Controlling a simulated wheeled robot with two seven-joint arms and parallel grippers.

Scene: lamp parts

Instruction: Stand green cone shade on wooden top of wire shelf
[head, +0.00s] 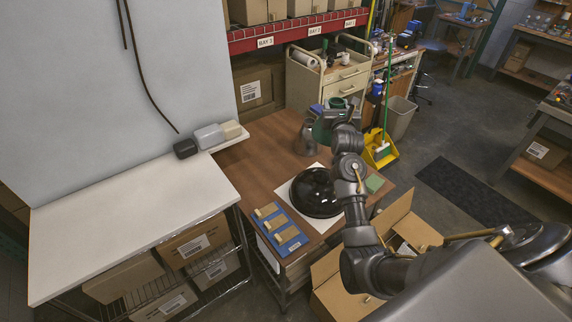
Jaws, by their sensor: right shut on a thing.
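The green cone shade (321,132) is in my right gripper (335,117), over the far right part of the brown wooden tabletop (265,140). Most of the shade is hidden behind the gripper and wrist, so its tilt and whether it touches the wood cannot be told. My right gripper is shut on it. A wire shelf (210,277) with boxes stands at the left, under a pale, flat top (120,225). My left gripper is out of view.
A glossy black dome (314,190) sits on a white sheet (292,213) on the brown top. A blue tray (281,233) with small pieces lies beside it. An open carton (345,290) stands below. Small containers (209,137) stand at the pale top's back. Its front is clear.

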